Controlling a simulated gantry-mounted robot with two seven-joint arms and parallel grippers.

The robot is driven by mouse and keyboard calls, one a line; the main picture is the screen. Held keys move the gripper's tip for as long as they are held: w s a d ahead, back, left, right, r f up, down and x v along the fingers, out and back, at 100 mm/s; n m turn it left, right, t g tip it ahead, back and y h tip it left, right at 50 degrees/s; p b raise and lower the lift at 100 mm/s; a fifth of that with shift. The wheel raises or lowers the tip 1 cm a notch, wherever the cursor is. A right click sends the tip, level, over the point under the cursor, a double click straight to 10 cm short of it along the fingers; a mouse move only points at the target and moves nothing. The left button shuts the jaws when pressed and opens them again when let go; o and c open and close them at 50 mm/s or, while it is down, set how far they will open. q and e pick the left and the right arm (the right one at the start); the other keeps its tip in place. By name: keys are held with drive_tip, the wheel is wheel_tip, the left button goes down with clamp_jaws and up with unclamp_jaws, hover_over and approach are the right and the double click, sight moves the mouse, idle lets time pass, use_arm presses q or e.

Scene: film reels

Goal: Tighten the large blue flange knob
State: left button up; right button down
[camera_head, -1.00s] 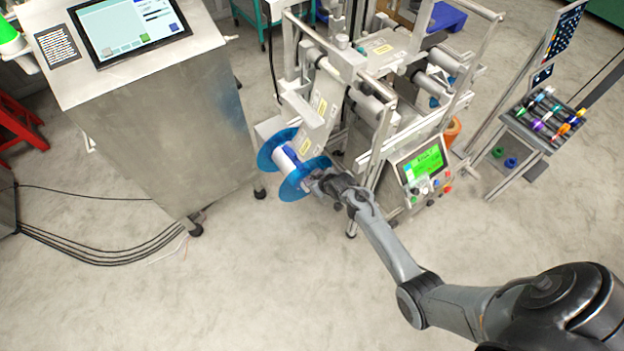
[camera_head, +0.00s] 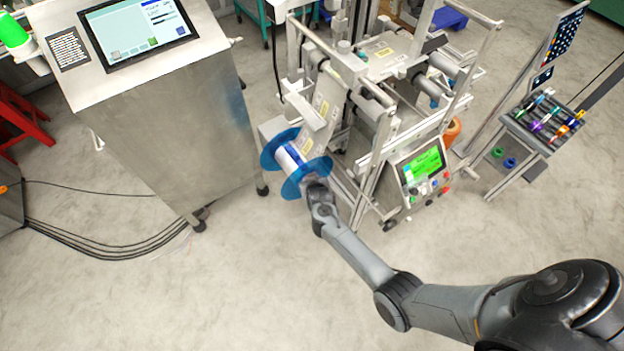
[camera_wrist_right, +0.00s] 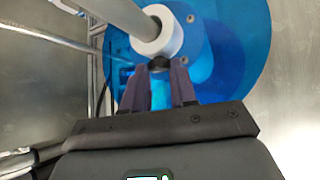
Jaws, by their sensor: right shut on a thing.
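The large blue flange (camera_head: 304,178) is at the near end of the film reel, beside the machine. In the right wrist view the same flange (camera_wrist_right: 230,55) fills the upper right, with a white collar (camera_wrist_right: 158,38) and a grey shaft (camera_wrist_right: 118,14) at its centre. My right gripper (camera_wrist_right: 160,74) points at the flange hub, its two fingers either side of a small dark knob (camera_wrist_right: 159,63) just below the collar. It is shut on this knob, whose colour is hard to tell in shadow. In the head view the right gripper (camera_head: 318,186) partly covers the hub. My left gripper is not seen.
A second blue flange (camera_head: 276,147) sits at the reel's far end. The machine (camera_head: 372,150) with a green-screen panel (camera_head: 424,163) is just right of my arm. A steel cabinet (camera_head: 180,120) stands left. The floor in front is clear, apart from cables at lower left.

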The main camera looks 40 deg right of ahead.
drive_tip(key=shift+f, duration=0.1)
idle(0.3)
drive_tip(key=c, duration=0.9)
unclamp_jaws()
drive_tip(key=shift+d, duration=0.1)
